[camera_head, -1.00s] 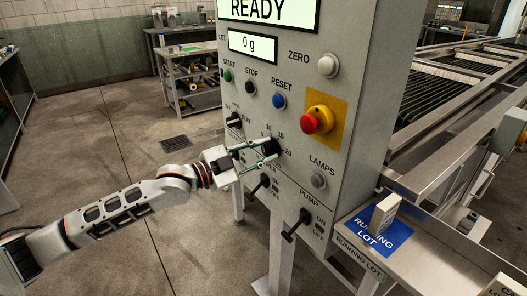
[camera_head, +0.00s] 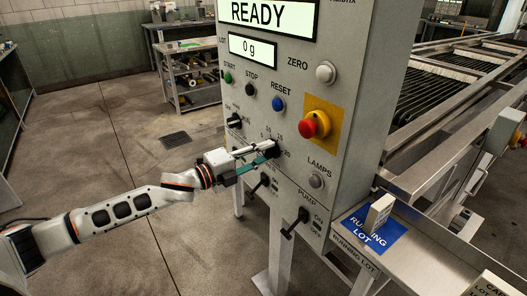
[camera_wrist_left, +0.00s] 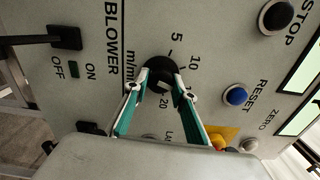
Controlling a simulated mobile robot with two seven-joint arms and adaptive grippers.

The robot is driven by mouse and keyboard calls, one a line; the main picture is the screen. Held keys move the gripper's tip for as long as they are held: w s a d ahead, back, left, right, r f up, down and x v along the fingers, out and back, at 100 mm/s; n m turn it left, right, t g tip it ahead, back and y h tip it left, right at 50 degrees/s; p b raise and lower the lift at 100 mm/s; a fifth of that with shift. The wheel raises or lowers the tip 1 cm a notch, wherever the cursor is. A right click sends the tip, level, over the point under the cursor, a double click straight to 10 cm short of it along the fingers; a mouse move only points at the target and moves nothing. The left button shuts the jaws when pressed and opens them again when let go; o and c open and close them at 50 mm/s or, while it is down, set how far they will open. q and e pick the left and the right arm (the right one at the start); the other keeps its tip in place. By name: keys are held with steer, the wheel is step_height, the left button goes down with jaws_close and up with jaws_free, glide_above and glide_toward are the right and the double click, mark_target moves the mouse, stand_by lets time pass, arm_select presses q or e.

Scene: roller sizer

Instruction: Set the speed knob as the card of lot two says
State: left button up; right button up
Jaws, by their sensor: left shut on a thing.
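The black speed knob (camera_head: 271,149) is on the front of the grey control panel, in a dial marked 5, 10, 15 and 20. In the left wrist view the knob (camera_wrist_left: 158,70) lies between the fingertips, with a pale patch on its lower side; I cannot tell its setting surely. My left gripper (camera_head: 268,151) is shut on the knob, and its two green-sided fingers (camera_wrist_left: 163,86) show in the wrist view. A small pale block (camera_head: 380,212) stands on the blue running lot mat (camera_head: 359,222). A card (camera_head: 494,285) is cut off at the lower right; its text is unreadable. My right gripper is not in view.
Around the knob are a red emergency button (camera_head: 309,127), a blue reset button (camera_head: 278,104), a lamps button (camera_head: 316,181) and black blower and pump levers (camera_head: 297,222). The display (camera_head: 258,12) reads READY, the lower one 0 g. Open floor lies left.

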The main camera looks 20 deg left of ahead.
arm_select(q)
steer(key=shift+m, duration=0.6)
steer(key=shift+f, duration=0.1)
steer(key=o, duration=1.1)
steer(key=v, duration=1.2)
